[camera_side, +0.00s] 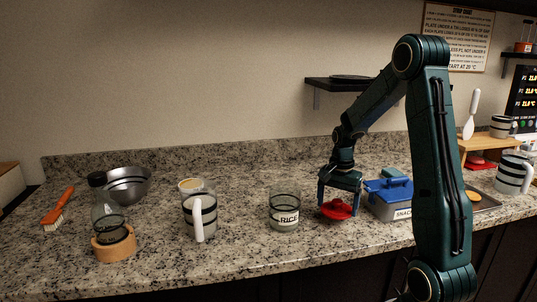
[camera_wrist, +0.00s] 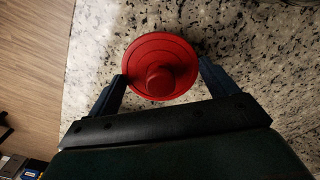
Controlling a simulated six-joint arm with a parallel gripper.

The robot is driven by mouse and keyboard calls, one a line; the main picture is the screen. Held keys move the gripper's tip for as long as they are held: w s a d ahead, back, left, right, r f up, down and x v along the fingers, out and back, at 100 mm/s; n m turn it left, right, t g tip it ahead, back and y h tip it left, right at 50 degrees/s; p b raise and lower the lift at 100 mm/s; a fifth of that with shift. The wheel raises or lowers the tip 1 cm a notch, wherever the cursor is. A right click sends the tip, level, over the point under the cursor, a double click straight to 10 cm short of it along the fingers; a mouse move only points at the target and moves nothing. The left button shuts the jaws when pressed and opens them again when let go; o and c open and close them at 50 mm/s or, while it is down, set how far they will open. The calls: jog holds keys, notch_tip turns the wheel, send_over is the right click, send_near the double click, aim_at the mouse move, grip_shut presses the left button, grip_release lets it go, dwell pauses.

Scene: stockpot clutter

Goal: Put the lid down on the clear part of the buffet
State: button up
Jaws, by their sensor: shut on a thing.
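The red round lid (camera_side: 337,209) with a central knob is at the counter in the side view, just left of the blue-lidded box. It also shows in the wrist view (camera_wrist: 160,50), knob towards the camera, between my two blue fingers. My gripper (camera_side: 339,203) points down and is shut on the lid, a finger at either side of its rim. The lid looks level and very low over the speckled granite buffet (camera_side: 260,248); I cannot tell whether it touches the stone.
A grey box (camera_side: 390,207) with a blue lid stands close on the right. Bare granite lies in front.

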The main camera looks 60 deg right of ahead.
aim_at(337, 209)
jog(key=shift+f, duration=1.5)
jog(key=o, duration=0.8)
jog(key=shift+f, duration=0.15)
notch_tip(337, 209, up, 12)
jog(key=shift+r, duration=0.2)
